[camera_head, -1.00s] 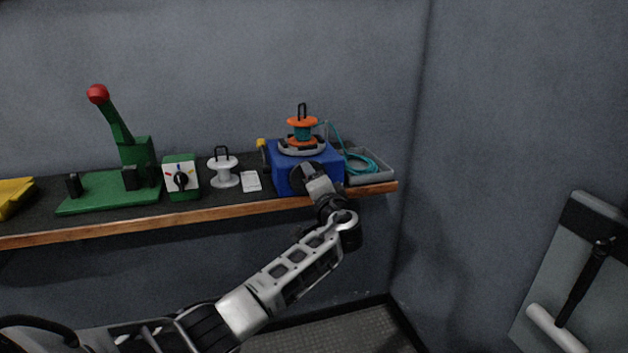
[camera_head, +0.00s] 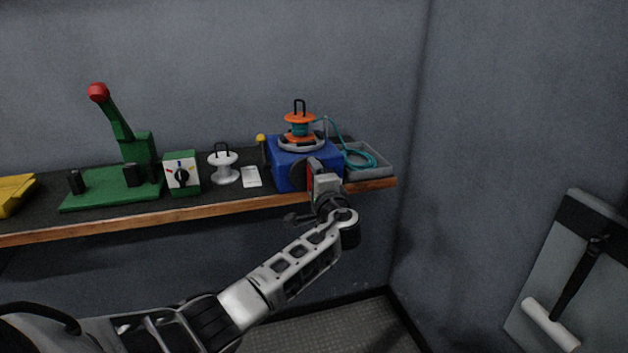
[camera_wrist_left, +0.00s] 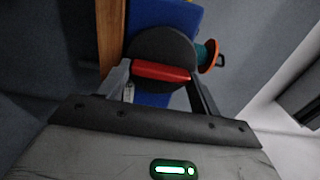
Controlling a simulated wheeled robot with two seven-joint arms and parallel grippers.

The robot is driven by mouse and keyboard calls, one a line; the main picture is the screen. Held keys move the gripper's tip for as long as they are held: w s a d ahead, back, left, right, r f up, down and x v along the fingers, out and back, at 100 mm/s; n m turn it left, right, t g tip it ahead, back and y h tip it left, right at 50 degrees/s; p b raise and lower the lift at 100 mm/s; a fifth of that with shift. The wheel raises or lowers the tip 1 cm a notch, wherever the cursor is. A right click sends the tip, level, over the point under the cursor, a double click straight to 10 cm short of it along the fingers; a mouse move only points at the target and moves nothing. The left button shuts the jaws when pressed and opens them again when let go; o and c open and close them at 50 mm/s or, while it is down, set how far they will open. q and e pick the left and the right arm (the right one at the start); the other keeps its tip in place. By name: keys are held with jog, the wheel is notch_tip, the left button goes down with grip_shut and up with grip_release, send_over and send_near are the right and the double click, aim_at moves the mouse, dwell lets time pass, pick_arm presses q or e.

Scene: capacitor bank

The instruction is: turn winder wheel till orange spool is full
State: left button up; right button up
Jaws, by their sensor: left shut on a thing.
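The winder is a blue box (camera_head: 284,180) on the shelf, with a dark round wheel (camera_wrist_left: 150,50) on its front face. My left gripper (camera_head: 314,174) is at the wheel; in the left wrist view (camera_wrist_left: 162,82) its fingers are shut on the wheel's red handle (camera_wrist_left: 160,72). The orange spool (camera_head: 299,118) sits upright on top of the box, with teal cable (camera_head: 299,129) wound between its flanges. How full it is cannot be told exactly. A teal line runs from it to a loose coil (camera_head: 360,160) in a grey tray (camera_head: 380,168). My right gripper is not in view.
A white spool (camera_head: 223,166), a white card (camera_head: 251,176), a dial box (camera_head: 182,173) and a green press with a red-knobbed lever (camera_head: 112,186) stand to the left along the shelf (camera_head: 100,229). A yellow knob (camera_head: 261,138) is beside the winder. A wall closes the right.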

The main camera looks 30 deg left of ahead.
pick_arm(q)
jog(key=o, duration=1)
jog(key=b+v, duration=0.1)
jog(key=v, duration=1.5)
jog(key=shift+a, duration=0.1)
